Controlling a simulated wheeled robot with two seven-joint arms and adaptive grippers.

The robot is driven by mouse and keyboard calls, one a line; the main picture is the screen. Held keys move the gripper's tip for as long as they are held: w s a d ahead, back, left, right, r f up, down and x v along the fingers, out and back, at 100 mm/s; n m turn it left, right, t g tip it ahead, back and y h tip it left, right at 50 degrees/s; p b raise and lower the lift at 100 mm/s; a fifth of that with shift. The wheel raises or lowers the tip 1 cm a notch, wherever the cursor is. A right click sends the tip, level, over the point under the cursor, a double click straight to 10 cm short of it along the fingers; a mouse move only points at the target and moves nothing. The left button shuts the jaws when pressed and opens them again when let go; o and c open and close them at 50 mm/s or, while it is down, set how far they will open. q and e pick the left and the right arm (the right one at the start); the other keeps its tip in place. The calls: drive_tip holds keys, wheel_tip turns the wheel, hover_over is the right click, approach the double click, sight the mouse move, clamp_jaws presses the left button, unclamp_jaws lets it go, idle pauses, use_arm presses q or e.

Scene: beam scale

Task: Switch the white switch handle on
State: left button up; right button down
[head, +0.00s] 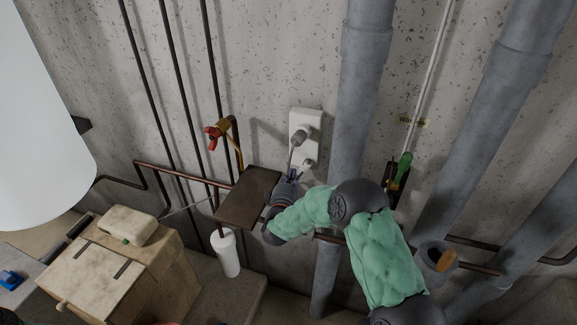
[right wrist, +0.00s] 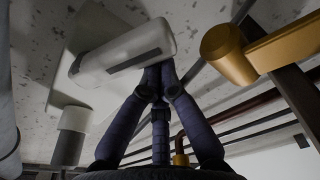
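A white switch plate (head: 303,117) is mounted on the concrete wall, with a grey-white rotary handle (head: 301,134) on its upper part and a smaller round fitting (head: 308,164) below. In the right wrist view the white handle (right wrist: 125,55), with a dark stripe along it, juts from the plate. My right gripper (head: 293,172) is just below the handle in the head view. In the right wrist view its dark fingertips (right wrist: 158,80) are together at the handle's near end, seemingly touching it; nothing shows between them. My left gripper is not in view.
A yellow pipe with a red valve (head: 213,134) is left of the plate, and a brown box (head: 246,198) is below left. A thick grey pipe (head: 362,90) runs close on the right.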

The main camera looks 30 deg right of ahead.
drive_tip(key=shift+s+d+f+n+p, duration=0.4)
drive_tip(key=shift+f+n, duration=0.1)
drive_tip(key=shift+n, duration=0.1)
drive_tip(key=shift+s, duration=0.1)
idle(0.4)
drive_tip(key=v, duration=1.2)
drive_tip(key=shift+d, duration=0.1)
